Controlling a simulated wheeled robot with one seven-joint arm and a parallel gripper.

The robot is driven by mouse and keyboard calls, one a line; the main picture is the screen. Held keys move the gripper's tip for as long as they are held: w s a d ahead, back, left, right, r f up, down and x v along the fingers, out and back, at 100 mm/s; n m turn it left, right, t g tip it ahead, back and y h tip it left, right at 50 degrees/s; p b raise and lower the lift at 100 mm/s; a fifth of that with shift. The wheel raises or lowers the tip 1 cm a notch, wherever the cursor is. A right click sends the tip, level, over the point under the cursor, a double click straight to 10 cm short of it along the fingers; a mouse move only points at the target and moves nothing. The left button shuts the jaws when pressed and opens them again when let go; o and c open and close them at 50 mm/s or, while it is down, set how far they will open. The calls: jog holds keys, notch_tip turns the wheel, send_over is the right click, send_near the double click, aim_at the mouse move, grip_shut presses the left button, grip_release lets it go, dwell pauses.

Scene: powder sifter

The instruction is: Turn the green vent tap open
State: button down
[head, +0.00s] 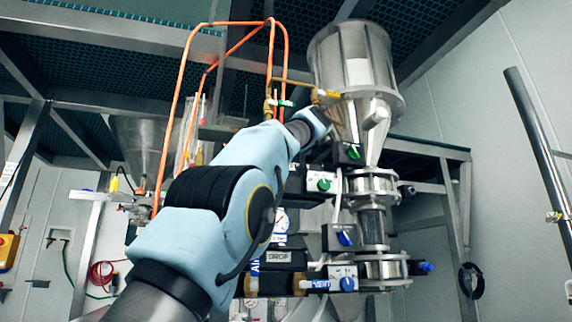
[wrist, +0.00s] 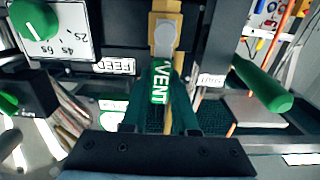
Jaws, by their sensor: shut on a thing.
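The green vent tap (wrist: 160,84) shows in the middle of the wrist view, its green handle marked VENT in white lettering. It sits below a brass fitting with a grey round bolt head. My gripper (wrist: 166,100) has its two dark green fingers closed on either side of this handle, shut on it. The fingers hide part of the handle. In the head view my arm reaches up toward the orange pipes, and a small green handle (head: 285,103) shows on brass fittings there. My fingertips are hidden in that view.
A second green handle (wrist: 262,85) sticks out to the right of my fingers. A green dial (wrist: 34,20) is at upper left. A steel hopper (head: 352,65) and boxes with green and blue knobs (head: 347,284) stand right of my arm. Orange pipes (head: 190,75) loop close by.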

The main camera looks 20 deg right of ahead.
jog(key=shift+f, duration=0.1)
dwell(0.5)
jog(key=c, duration=0.7)
grip_release()
jog(key=shift+a, duration=0.1)
jog(key=s+b, duration=0.1)
jog(key=s, duration=0.2)
jog(key=s+a+b, duration=0.1)
jog(key=s+b, duration=0.1)
jog(key=s, duration=0.2)
jog(key=s+b, duration=0.1)
jog(key=s, duration=0.2)
jog(key=shift+s+a+b, duration=0.15)
jog(key=shift+s+b, duration=0.2)
jog(key=shift+b, duration=0.05)
